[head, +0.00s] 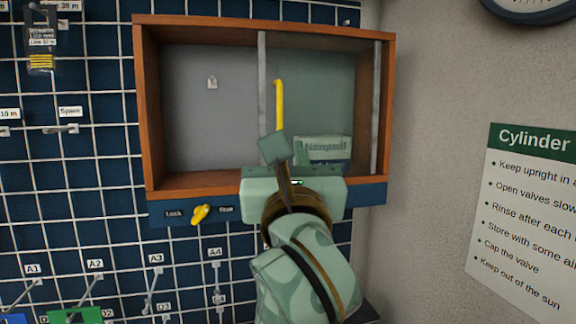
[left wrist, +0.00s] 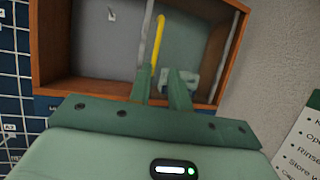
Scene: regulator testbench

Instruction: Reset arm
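My left arm rises from the bottom of the head view, with its green gripper (head: 277,148) in front of an orange-framed wall cabinet (head: 265,22). The left wrist view shows the two fingers of this gripper (left wrist: 162,88) apart, with nothing visibly held between them. A yellow upright bar (head: 279,104) stands along the cabinet's grey middle divider, just above the fingertips. It also shows in the left wrist view (left wrist: 158,42). Its lower end is hidden by the gripper, and I cannot tell whether they touch. My right gripper is in neither view.
A yellow knob (head: 200,214) is below. A blue grid wall (head: 65,190) with pegs lies left, a poster (head: 525,215) right.

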